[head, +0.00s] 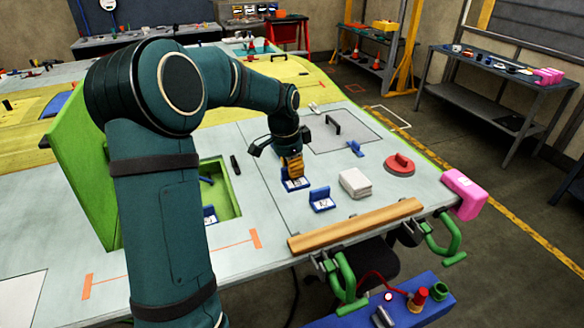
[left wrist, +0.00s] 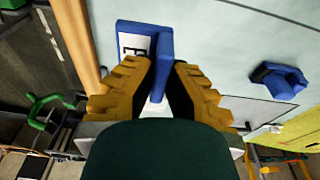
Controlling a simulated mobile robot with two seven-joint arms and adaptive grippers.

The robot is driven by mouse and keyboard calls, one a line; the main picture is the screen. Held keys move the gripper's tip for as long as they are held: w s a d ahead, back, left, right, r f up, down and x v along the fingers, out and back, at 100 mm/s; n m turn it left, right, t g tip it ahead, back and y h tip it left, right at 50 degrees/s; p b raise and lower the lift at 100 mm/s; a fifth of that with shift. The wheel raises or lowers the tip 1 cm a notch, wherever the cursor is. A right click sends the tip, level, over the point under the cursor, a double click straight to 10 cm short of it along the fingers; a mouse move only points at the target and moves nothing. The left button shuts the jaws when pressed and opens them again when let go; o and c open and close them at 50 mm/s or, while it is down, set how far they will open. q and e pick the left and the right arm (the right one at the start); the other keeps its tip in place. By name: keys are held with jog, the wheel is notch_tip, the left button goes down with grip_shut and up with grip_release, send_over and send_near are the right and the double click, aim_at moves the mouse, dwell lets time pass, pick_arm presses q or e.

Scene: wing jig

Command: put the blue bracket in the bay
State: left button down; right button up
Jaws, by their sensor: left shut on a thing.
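My left gripper (head: 291,161) points down over the table, its orange fingers shut on a blue bracket (head: 295,184) with a white label. In the left wrist view the same bracket (left wrist: 166,42) sits between the two fingertips (left wrist: 161,66). It is at or just above the table top; I cannot tell which. A second labelled blue bracket (head: 321,201) stands nearby in front. The bay is a green-lined recess (head: 233,196) to the left, with its green lid (head: 82,160) raised. Another blue labelled piece (head: 209,214) shows inside it, partly hidden by my arm.
A wooden bar (head: 355,226) lies along the front edge, near grey-white blocks (head: 355,183) and a red disc with a handle (head: 400,164). A small blue part (head: 354,148) lies behind; a dark pen-like piece (head: 235,165) lies between bay and gripper.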

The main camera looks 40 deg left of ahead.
aim_at(301, 184)
pick_arm(q)
jog(key=d, duration=0.2)
jog(key=s+d, duration=0.1)
jog(key=shift+d+f, duration=0.25)
jog(key=shift+f, duration=0.1)
jog(key=d+f+n, duration=0.1)
jog(key=d+f, duration=0.2)
jog(key=d, duration=0.7)
jog(key=d+f+n, duration=0.2)
jog(key=d+f, duration=0.2)
jog(key=d, duration=0.7)
jog(key=d+f+n, duration=0.2)
jog(key=d+f, duration=0.1)
jog(key=d, duration=0.8)
jog(key=shift+f+y, duration=0.2)
jog(key=shift+y, duration=0.2)
jog(key=shift+s+f, duration=0.1)
